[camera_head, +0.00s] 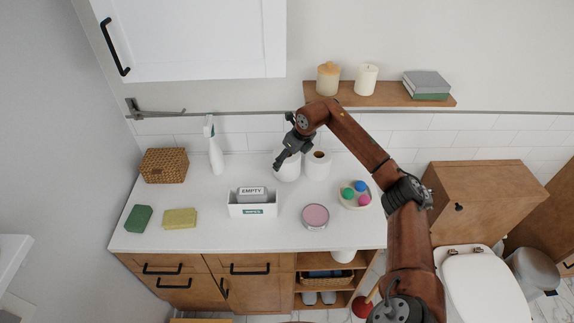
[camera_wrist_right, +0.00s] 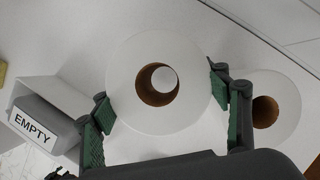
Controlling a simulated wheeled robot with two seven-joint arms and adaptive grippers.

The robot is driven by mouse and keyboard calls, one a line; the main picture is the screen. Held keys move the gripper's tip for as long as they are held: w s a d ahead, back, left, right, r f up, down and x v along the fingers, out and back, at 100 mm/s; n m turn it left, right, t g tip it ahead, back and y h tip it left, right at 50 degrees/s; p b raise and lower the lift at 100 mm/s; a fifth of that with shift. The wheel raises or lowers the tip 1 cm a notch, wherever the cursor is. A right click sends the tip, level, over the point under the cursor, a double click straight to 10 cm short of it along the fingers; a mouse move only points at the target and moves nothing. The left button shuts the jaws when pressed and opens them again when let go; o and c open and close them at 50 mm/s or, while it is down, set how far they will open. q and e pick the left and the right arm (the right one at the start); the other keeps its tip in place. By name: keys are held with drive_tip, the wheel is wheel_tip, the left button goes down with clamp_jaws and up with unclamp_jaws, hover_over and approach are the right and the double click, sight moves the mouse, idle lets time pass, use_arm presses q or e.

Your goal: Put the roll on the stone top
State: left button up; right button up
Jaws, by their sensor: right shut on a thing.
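A white paper roll (camera_head: 289,173) with a brown core is in my right gripper (camera_head: 281,158) at the back middle of the white stone top (camera_head: 200,205). In the right wrist view the gripper (camera_wrist_right: 160,92) has its green-padded fingers on opposite sides of this roll (camera_wrist_right: 124,66), seen down its core. The roll looks upright and is at or close to the top; I cannot tell whether it touches. A second similar roll (camera_head: 319,169) stands just to its right, and also shows in the right wrist view (camera_wrist_right: 288,96). My left gripper is not in view.
A white bin (camera_head: 252,211) with an "EMPTY" block is in front. A spray bottle (camera_head: 215,152), wicker basket (camera_head: 164,166), green block (camera_head: 138,218) and yellow sponge (camera_head: 180,218) are left. A pink round tin (camera_head: 315,215) and a dish with coloured balls (camera_head: 349,204) are right. A shelf (camera_head: 385,96) hangs above.

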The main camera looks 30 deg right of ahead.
drive_tip(key=shift+f, duration=0.55)
wheel_tip(320, 180, down, 2)
drive_tip(key=shift+w+d+f, duration=0.1)
drive_tip(key=shift+w, duration=0.05)
drive_tip(key=shift+w+d+f, duration=0.1)
drive_tip(key=shift+w+f, duration=0.05)
drive_tip(key=shift+w, duration=0.05)
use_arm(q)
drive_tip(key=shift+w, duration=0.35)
use_arm(e)
drive_tip(key=shift+f, duration=0.15)
drive_tip(key=o, duration=1.2)
